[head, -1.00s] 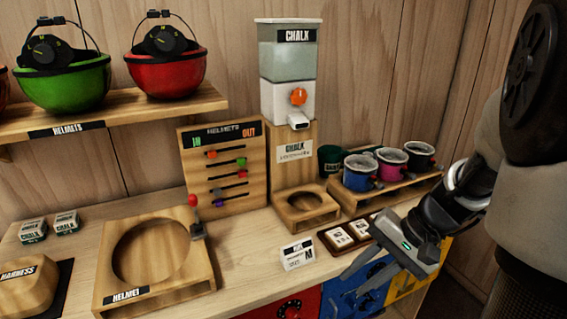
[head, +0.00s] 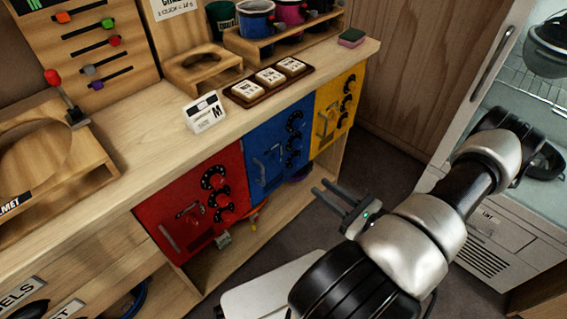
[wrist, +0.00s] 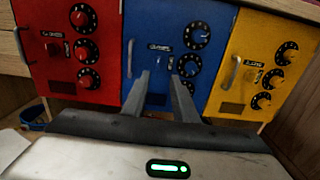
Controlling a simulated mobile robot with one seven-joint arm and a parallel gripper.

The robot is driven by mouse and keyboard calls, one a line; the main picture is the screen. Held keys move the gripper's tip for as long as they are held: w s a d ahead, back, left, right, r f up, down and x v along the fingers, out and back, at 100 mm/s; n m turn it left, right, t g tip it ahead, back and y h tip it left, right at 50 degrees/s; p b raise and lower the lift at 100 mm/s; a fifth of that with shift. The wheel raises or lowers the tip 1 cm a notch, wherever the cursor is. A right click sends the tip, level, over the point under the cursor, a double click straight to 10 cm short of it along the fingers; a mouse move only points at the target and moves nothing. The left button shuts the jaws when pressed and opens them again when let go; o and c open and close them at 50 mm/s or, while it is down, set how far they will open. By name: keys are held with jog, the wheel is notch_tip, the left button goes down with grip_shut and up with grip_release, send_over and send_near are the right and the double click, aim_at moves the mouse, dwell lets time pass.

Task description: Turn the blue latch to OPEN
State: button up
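The blue door (head: 268,150) is the middle one of three under the counter. It has a handle on its left and several black dials on its right. In the wrist view the blue door (wrist: 150,20) is straight ahead, with a small label above the latch area. The blue latch is small and partly hidden near my fingers, so I cannot read its position. My gripper (head: 321,187) is out in front of the cabinet, apart from the door. In the wrist view my gripper (wrist: 160,76) has its two fingers apart with nothing between them.
A red door (head: 190,200) is left of the blue one and a yellow door (head: 335,112) is right of it. The counter (head: 150,130) overhangs above. A fridge (head: 480,100) stands at the right.

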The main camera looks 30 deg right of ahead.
aim_at(280, 158)
jog(key=b+x, duration=0.2)
jog(key=x, duration=1.5)
jog(key=shift+s, duration=0.15)
grip_shut()
